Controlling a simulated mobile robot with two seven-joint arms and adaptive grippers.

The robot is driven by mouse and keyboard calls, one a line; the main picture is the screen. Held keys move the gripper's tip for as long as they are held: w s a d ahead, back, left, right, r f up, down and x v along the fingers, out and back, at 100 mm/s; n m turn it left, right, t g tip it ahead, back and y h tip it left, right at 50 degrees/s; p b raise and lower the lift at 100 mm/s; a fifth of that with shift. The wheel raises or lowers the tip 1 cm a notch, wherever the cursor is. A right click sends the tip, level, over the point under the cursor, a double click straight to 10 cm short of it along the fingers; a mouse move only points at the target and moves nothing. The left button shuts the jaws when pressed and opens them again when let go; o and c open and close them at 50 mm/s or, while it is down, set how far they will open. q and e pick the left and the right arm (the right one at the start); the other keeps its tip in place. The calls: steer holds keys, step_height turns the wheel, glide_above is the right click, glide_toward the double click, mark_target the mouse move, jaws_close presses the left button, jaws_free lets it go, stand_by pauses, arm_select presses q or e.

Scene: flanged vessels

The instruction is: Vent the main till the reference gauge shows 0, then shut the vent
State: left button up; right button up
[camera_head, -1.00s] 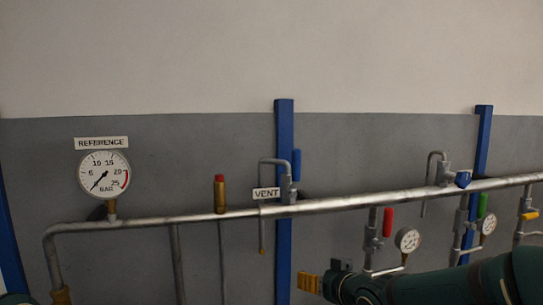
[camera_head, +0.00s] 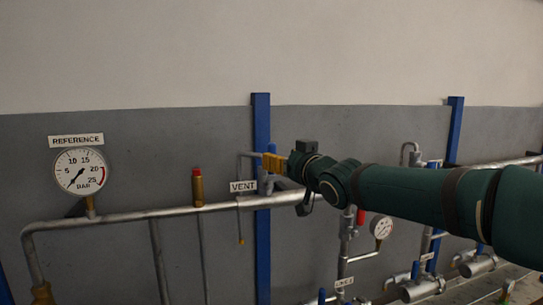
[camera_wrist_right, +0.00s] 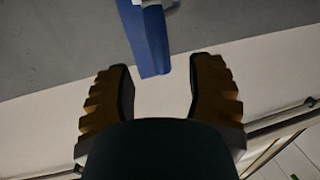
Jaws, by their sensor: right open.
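The reference gauge (camera_head: 80,172) is at the left in the head view. Its needle points to the lower left, below the 5, near the low end of the scale. The vent label (camera_head: 243,187) hangs at the main pipe (camera_head: 130,217). The thin vent pipe (camera_head: 240,220) drops beside it. My right gripper (camera_head: 266,162) is at the vent valve, covering most of it and its blue lever. The wrist view shows its fingers (camera_wrist_right: 160,95) open and apart, with blue parts (camera_wrist_right: 152,45) just beyond the gap; lever and post are hard to separate there. My left gripper is out of view.
A brass fitting with a red cap (camera_head: 197,187) stands on the main left of the vent. A blue post (camera_head: 263,250) stands behind the pipe. A smaller gauge (camera_head: 382,227) and more valves are to the right, partly behind my right arm.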

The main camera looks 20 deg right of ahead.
mark_target(272, 175)
steer(key=shift+p+x, duration=0.35)
steer(key=shift+x, duration=2.45)
steer(key=shift+o, duration=0.2)
steer(key=shift+s, duration=0.1)
jaws_close()
